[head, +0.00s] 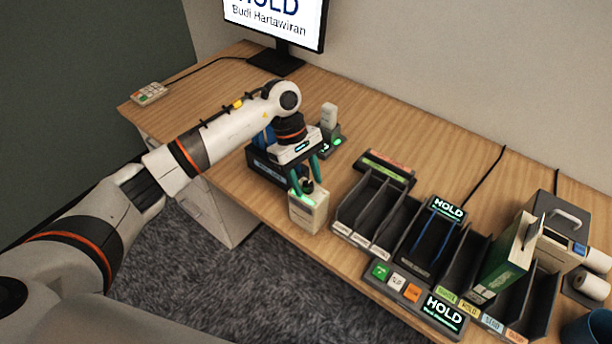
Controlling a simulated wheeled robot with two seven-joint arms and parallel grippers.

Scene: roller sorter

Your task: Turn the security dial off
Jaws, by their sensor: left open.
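A small cream box (308,212) stands at the front edge of the desk, with a green strip on its upper face. A dark round knob (307,187) shows at its top and looks like the security dial; its setting is too small to read. My left gripper (308,180) reaches over the desk and points down at this box. Its two teal fingers are apart, one on each side of the knob; whether they touch it I cannot tell. My right gripper is not in view.
Right of the box stands a dark sorter (362,240) with several slots and a green book in one. A button panel (412,296) with a HOLD screen sits at its front. A dark tray (262,170) is behind the gripper. A monitor (278,62) stands at the back.

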